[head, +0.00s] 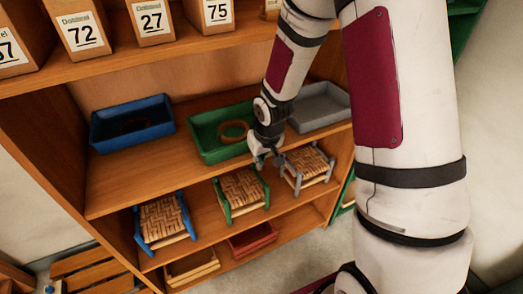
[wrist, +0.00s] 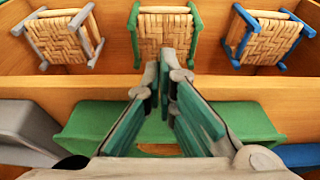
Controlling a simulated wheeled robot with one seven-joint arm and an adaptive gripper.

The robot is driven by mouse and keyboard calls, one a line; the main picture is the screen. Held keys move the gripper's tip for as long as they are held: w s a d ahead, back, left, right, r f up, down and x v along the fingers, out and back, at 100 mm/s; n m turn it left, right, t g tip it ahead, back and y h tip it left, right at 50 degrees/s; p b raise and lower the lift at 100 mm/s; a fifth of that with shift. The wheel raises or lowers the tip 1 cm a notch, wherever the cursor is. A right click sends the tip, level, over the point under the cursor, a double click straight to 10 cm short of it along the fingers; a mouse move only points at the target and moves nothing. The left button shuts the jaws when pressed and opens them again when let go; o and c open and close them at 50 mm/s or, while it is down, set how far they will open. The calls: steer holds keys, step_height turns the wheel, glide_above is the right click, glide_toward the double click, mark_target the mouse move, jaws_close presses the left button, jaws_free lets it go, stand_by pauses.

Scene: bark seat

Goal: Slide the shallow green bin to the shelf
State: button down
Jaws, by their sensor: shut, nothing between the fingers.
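The shallow green bin (head: 206,147) stands on the middle shelf (head: 185,178) between a blue bin and a grey bin. A brown ring (head: 233,131) lies in it. My gripper (head: 262,162) is at the bin's front right corner and covers part of its right side; I cannot tell whether they touch. In the wrist view my gripper (wrist: 168,72) is shut and empty, its fingertips together, with the green bin (wrist: 85,127) below and on both sides of the fingers.
The blue bin (head: 110,137) is left and the grey bin (head: 325,117) right. On the shelf below stand woven stools with blue (head: 163,218), green (head: 242,190) and grey (head: 309,167) frames. Numbered boxes (head: 84,32) line the top shelf. A red bin (head: 252,238) sits at the bottom.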

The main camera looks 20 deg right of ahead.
steer(key=shift+w+a+r, duration=0.15)
steer(key=shift+w, duration=1.8)
